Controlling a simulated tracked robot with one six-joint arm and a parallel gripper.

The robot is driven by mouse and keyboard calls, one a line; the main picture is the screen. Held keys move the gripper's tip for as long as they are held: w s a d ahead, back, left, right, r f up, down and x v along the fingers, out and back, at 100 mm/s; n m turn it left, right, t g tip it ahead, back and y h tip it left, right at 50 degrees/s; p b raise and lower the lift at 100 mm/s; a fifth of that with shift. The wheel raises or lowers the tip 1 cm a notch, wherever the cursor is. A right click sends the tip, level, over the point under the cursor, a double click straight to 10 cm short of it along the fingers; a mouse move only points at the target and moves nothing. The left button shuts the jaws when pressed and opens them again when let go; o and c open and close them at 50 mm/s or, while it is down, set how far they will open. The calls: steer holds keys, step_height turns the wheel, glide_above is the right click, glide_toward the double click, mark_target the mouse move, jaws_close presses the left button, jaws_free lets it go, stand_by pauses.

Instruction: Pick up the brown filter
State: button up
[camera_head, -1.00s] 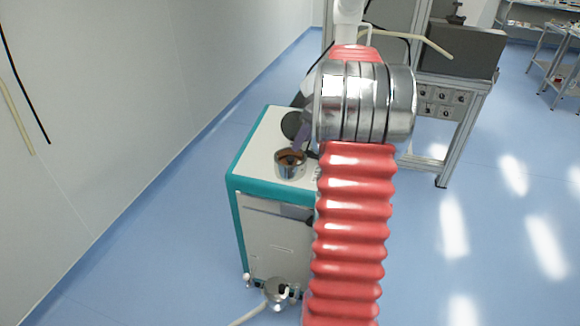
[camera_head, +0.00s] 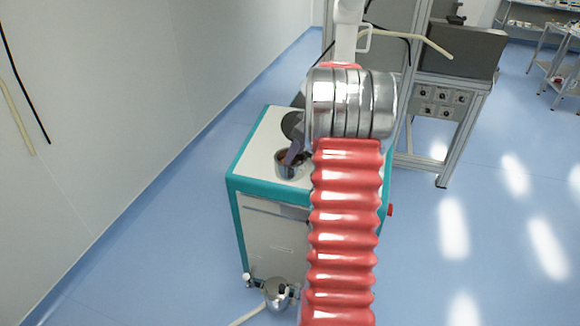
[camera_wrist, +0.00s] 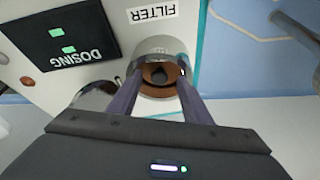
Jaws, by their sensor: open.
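The brown filter (camera_wrist: 158,86) sits inside a silver metal cup (camera_wrist: 160,47) below the FILTER label in the wrist view. In the head view the cup (camera_head: 288,168) stands on top of the white and teal machine, with only a little brown showing. My gripper (camera_wrist: 159,72) is open, its two dark purple fingers on either side of the brown filter at the cup. I cannot tell whether the fingers touch it. In the head view my gripper (camera_head: 292,152) is at the cup, partly behind my arm.
The machine top (camera_head: 259,150) also carries a black DOSING panel (camera_wrist: 62,38). A white wall (camera_head: 130,80) runs along the left. A metal frame bench (camera_head: 455,95) stands behind on the right. Blue floor lies open at the right.

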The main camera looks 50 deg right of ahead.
steer(key=shift+x, duration=1.1)
steer(key=shift+c, duration=0.2)
jaws_close()
steer(key=shift+r, duration=0.1)
step_height(320, 180, up, 10)
stand_by(0.4)
stand_by(0.3)
